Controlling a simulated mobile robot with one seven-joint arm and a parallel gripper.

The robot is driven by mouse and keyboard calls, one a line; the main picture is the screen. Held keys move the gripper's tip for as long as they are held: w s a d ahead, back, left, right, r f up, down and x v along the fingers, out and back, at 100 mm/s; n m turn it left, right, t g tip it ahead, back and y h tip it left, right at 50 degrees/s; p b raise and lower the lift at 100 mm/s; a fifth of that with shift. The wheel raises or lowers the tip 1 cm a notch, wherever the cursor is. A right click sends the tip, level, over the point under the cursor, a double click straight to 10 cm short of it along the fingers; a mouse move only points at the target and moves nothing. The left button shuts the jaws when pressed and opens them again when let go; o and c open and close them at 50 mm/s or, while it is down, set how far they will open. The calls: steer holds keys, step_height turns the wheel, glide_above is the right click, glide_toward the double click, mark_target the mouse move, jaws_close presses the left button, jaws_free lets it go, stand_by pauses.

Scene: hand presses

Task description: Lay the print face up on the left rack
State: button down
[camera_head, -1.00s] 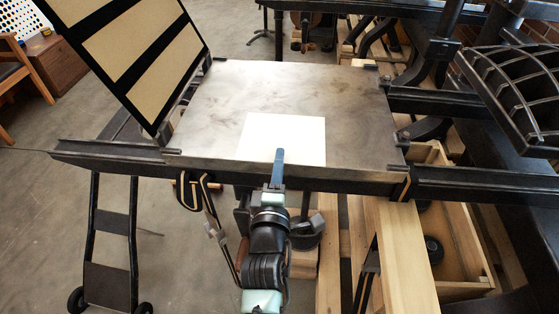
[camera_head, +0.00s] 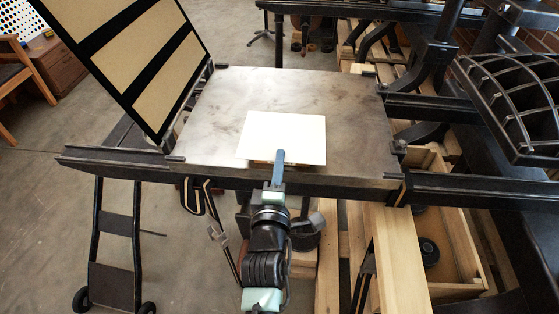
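The print is a white sheet (camera_head: 286,135) over the middle of the metal press bed (camera_head: 225,105). Its blank side shows; its underside is hidden. Its near edge stands a little above the bed, and a reddish-brown strip shows beneath it. My gripper (camera_head: 279,158) is at the near edge of the sheet, its blue finger over the paper. It appears shut on that edge; the lower finger is hidden. I cannot identify a left rack in this view.
A hinged frame with tan panels (camera_head: 150,62) stands tilted up at the bed's left. A black wheeled stand (camera_head: 115,228) is at lower left. Dark rails (camera_head: 480,188) and a ribbed dark metal part (camera_head: 520,95) are at right. Open floor (camera_head: 50,225) lies at left.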

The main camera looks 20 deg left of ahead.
steer(key=s+d+r+p, duration=0.2)
steer(key=s+p, duration=0.1)
steer(key=s, duration=0.3)
steer(key=shift+s+r, duration=0.35)
steer(key=shift+r, duration=0.05)
stand_by(0.5)
